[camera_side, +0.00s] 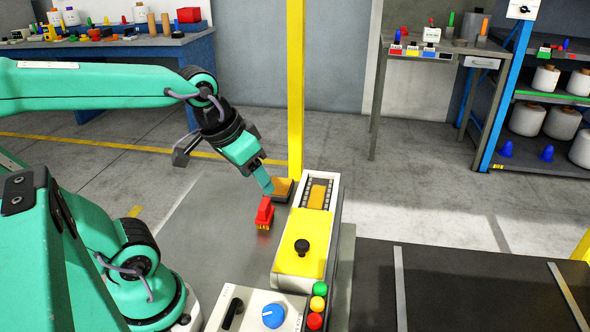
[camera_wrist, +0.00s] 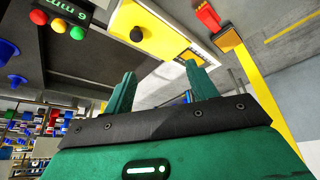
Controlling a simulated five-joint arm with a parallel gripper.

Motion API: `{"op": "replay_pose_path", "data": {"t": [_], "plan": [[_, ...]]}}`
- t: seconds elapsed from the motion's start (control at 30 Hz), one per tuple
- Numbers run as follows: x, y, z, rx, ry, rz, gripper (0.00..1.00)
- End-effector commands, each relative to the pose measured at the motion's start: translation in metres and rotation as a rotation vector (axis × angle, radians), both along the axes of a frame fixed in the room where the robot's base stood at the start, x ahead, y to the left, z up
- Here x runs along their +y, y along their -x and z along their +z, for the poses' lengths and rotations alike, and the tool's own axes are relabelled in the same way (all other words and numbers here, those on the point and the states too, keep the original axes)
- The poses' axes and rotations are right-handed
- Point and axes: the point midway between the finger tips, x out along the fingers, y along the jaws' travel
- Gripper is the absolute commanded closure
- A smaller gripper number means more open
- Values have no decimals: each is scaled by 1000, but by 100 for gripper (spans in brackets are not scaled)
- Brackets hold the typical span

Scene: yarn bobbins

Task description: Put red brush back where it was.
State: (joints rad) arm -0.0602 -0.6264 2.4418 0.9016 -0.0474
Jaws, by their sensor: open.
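The red brush (camera_side: 264,212) stands on the grey table top, just left of the yellow and white machine. Yellow-orange bristles show at its lower end. In the wrist view the red brush (camera_wrist: 208,16) is at the top right, outside the space between the fingers. My gripper (camera_side: 265,181) is above the table, a little above and behind the brush in the side view. In the wrist view my gripper (camera_wrist: 162,88) has its two green fingers apart with nothing between them. A small dark box with an orange-brown top (camera_side: 283,187) sits just behind the brush.
The machine (camera_side: 297,264) with a black knob (camera_side: 302,247) stands right of the brush. Red, yellow and green buttons (camera_side: 318,304) and a blue-knob panel (camera_side: 262,313) are at the front. A yellow post (camera_side: 296,90) rises behind. The table left of the brush is clear.

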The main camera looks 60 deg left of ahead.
Motion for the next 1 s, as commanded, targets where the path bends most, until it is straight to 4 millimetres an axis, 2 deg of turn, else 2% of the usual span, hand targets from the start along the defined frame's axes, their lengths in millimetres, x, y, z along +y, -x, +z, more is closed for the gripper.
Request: {"op": "replay_pose_path", "data": {"t": [0.1, 0.3, 1.0], "plan": [[-9, 11, 3, -39, -12, -59, 43], [-15, 19, 4, -66, -23, -102, 43], [-15, 19, 4, -66, -23, -103, 43]]}}
